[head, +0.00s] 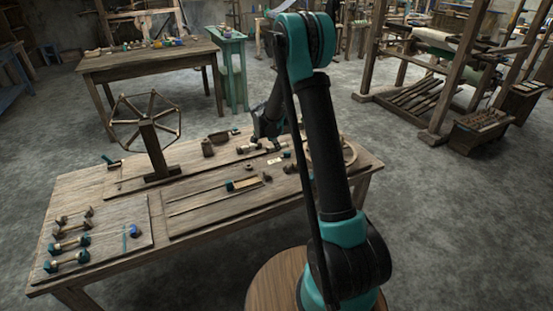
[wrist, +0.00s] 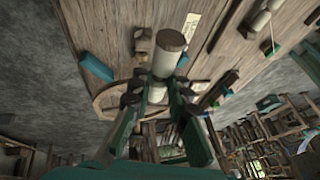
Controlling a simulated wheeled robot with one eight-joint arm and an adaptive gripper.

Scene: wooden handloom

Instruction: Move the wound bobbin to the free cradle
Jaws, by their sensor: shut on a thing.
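My gripper (wrist: 168,82) is shut on a pale grey cylinder (wrist: 171,42) that looks like the wound bobbin, held between its fingertips with its rounded end pointing away. The tabletop lies behind it in the wrist view; I cannot tell whether the cylinder touches it. I cannot make out which cradle is free.
A wheel-like skein winder (head: 150,145) stands at the table's back left. A round wooden hoop (head: 349,152) lies at the right end. The front edge is mostly clear.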

